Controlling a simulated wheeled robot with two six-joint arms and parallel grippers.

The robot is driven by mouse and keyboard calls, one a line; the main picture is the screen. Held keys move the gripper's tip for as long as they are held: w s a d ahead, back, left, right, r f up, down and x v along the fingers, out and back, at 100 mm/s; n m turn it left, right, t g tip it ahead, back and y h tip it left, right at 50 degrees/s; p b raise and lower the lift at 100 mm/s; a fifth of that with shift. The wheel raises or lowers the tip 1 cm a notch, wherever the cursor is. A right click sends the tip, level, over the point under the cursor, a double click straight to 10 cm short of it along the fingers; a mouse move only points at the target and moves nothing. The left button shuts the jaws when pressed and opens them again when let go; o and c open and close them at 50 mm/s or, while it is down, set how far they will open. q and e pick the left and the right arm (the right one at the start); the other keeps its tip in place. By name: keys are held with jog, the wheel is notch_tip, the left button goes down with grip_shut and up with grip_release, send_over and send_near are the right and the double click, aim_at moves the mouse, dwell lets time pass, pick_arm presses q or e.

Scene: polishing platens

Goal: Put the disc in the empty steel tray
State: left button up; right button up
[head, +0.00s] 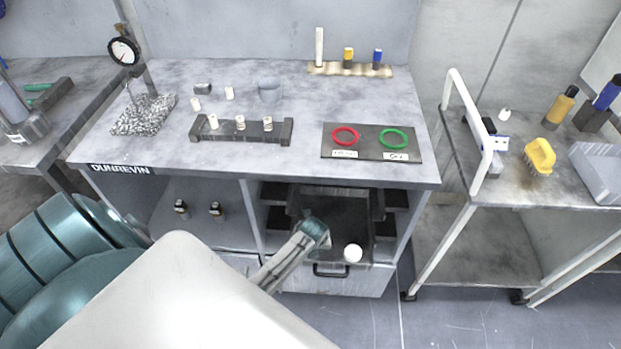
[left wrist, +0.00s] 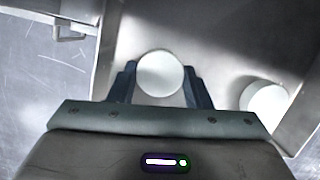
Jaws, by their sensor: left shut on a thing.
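My left gripper (left wrist: 160,78) is shut on a white disc (left wrist: 160,72), seen between its dark fingers in the left wrist view. A second white disc (left wrist: 265,100) lies on the floor of the open drawer (left wrist: 225,35). In the head view the end of my left arm is over the drawer, and a white round piece (head: 353,253) shows beside it near the drawer front; I cannot tell which disc that is. A grey tray (head: 600,170) on the cart at far right looks empty and is cut off by the frame edge. My right gripper is not in view.
The bench (head: 300,165) carries a dark plate (head: 368,152) with red and green rings, a rack (head: 242,131) with small cylinders, and a speckled block (head: 145,115). The cart's white handle (head: 470,120) rises beside the bench. A yellow brush (head: 540,156) lies near the tray.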

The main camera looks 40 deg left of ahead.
pick_arm(q)
jog(key=shift+f, duration=0.15)
jog(key=o, duration=1.1)
jog(key=v, duration=1.2)
jog(key=shift+r, duration=0.2)
